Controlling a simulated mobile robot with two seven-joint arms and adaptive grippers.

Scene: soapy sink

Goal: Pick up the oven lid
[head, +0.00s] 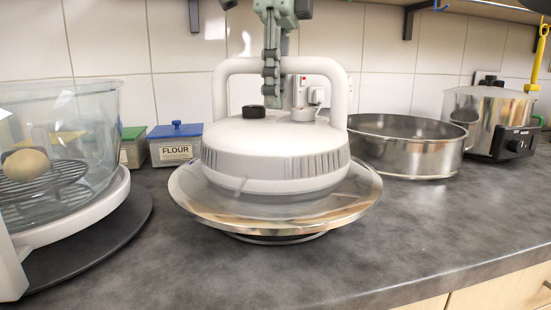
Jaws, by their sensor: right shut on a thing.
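The oven lid (275,160) is a white round housing with a broad clear rim, a black knob on top and a tall white arched handle (325,66). It shows in the middle of the head view, about level, above the grey worktop. My right gripper (272,92) comes down from the top and is shut on the middle of the handle. A dark round part shows under the rim; I cannot tell whether the lid rests on it. The glass oven bowl (90,120) stands at the left, uncovered, with a bun (25,164) on its wire rack. My left gripper is not seen.
A blue-lidded flour box (176,152) and a green-lidded box (133,155) stand behind, between bowl and lid. A wide steel pan (405,160) is close to the lid's right. A steel pot (485,110) stands farther right. The front worktop (400,240) is clear.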

